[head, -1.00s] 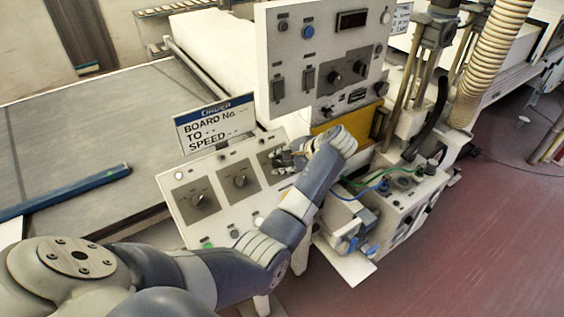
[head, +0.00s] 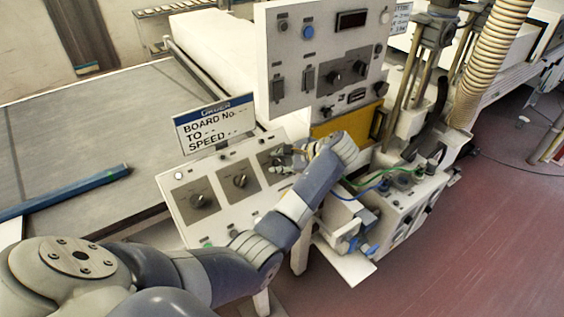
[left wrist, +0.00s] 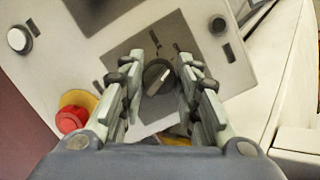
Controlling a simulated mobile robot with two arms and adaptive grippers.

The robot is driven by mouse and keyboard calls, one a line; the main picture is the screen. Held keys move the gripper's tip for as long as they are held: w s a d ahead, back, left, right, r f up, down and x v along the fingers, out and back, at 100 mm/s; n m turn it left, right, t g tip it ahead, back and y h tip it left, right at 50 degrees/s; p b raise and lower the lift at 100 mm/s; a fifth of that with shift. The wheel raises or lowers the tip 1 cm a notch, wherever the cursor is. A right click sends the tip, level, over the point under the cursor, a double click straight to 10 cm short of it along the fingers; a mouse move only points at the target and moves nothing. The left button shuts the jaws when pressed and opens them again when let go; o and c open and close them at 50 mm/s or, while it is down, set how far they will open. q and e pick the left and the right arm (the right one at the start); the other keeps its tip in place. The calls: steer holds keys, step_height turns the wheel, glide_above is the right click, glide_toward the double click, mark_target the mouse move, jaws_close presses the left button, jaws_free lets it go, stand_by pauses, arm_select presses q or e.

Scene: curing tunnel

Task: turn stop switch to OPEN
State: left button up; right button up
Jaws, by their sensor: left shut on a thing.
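The stop switch appears to be the rotary knob at the right end of the sloped control panel (head: 225,203); its lettering is too small to read. In the left wrist view its dark knob with a pale pointer bar (left wrist: 157,77) sits on a grey plate. My left gripper (head: 284,160) reaches it from the right in the head view and hides most of it. In the left wrist view the gripper's fingers (left wrist: 160,70) are on either side of the knob, shut on it. My right gripper is not in view.
Two more rotary knobs (head: 198,200) and (head: 240,181) sit to the left on the panel. A red button on a yellow base (left wrist: 72,118) is close to the fingers. An upright control box (head: 300,75) stands behind. A sign (head: 214,122) stands above the panel.

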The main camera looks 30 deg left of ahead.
arm_select(q)
steer(key=o, duration=1.1)
steer(key=shift+c, duration=0.2)
steer(key=shift+d+r, duration=0.1)
steer(key=shift+d, duration=0.05)
steer(key=v, duration=1.1)
steer(key=shift+d+r, duration=0.25)
steer(key=shift+d, duration=0.05)
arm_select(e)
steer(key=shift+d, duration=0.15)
